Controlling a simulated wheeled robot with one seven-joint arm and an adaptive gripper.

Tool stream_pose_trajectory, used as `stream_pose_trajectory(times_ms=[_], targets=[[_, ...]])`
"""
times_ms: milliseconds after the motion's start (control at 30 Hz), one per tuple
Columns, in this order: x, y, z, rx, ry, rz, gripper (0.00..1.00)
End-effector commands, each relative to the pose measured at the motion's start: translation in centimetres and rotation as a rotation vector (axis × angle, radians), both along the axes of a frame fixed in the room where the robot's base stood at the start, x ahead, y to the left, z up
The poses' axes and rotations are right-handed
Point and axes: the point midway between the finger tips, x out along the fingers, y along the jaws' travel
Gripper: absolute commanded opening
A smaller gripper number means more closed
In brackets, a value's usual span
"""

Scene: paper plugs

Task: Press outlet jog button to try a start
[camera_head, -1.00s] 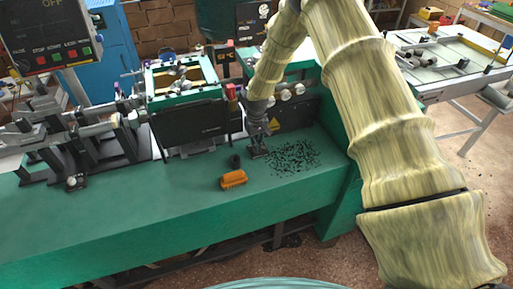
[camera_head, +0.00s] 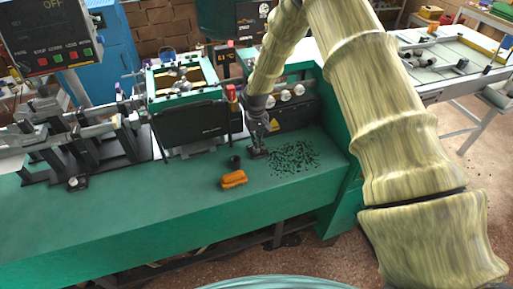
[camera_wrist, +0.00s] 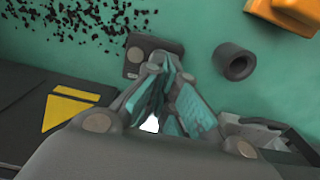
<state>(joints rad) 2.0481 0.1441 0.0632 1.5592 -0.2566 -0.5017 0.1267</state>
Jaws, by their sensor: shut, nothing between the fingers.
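My gripper (camera_head: 258,144) is shut and empty, pointing down over the green bench. The block also shows under my gripper in the head view (camera_head: 258,153). I cannot tell whether the fingertips touch it. No label is readable on it. A control panel (camera_head: 50,38) with an OFF display and a row of red and green buttons stands at upper left, far from my gripper; its small lettering is hard to read.
A black ring-shaped piece (camera_head: 235,161) and an orange brush-like object (camera_head: 233,179) lie left of the block. Black scraps (camera_head: 293,158) are scattered to its right. A machine with a black front (camera_head: 190,127) stands behind. The bench front (camera_head: 130,215) is clear.

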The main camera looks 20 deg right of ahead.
Motion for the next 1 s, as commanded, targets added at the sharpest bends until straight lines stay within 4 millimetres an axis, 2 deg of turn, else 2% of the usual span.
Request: stream_pose_trajectory(times_ms=[500,1000], targets=[[0.0,0.0,3.0,0.0,-0.001,0.0,0.0],[0.0,0.0,3.0,0.0,0.0,0.0,0.0]])
